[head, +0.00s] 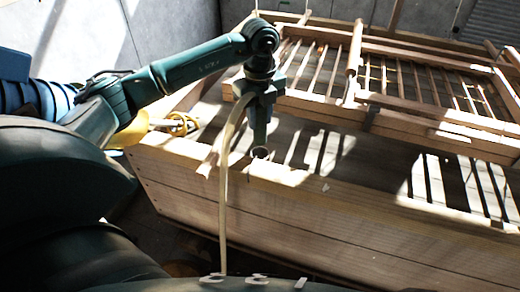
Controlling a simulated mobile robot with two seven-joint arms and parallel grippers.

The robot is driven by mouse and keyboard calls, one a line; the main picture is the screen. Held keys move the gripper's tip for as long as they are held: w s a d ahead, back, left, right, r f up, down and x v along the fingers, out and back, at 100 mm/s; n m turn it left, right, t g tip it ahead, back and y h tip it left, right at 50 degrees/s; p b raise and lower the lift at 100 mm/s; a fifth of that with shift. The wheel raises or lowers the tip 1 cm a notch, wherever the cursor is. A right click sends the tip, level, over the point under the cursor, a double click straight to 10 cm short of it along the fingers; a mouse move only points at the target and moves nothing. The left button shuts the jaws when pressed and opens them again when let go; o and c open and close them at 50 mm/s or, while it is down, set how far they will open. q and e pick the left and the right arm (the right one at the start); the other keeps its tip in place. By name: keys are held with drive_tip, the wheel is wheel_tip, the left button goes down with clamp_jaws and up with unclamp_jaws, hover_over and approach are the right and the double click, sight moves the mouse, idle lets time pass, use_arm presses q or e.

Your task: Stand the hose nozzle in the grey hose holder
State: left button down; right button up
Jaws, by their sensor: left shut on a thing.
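My left gripper (261,92) points down above the near edge of the wooden bench. It is shut on the hose nozzle (260,130), a dark, roughly upright piece below the fingers. A pale hose (224,190) arches from the gripper and hangs down over the bench front. The grey hose holder (261,153) looks like a small ring at the bench's edge, directly below the nozzle in the picture. The nozzle's lower end appears just above or at the ring; I cannot tell whether it is inside. My right gripper is not in view.
The wooden bench (300,215) has a slatted wooden frame (440,105) over its far part. A yellow coiled thing (180,124) lies at the bench's left end. Strips of sunlight and shadow cross the bench top. Grey wall panels (175,30) stand behind.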

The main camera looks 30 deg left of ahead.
sight(260, 143)
use_arm(q)
wheel_tip(260, 143, down, 8)
drive_tip(key=shift+r+p, duration=0.1)
drive_tip(key=shift+p, duration=0.2)
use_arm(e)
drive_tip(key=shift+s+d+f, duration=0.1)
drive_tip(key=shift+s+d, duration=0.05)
use_arm(q)
drive_tip(key=shift+f, duration=0.25)
drive_tip(key=shift+f, duration=0.3)
drive_tip(key=c, duration=1.3)
unclamp_jaws()
drive_tip(key=shift+o, duration=1)
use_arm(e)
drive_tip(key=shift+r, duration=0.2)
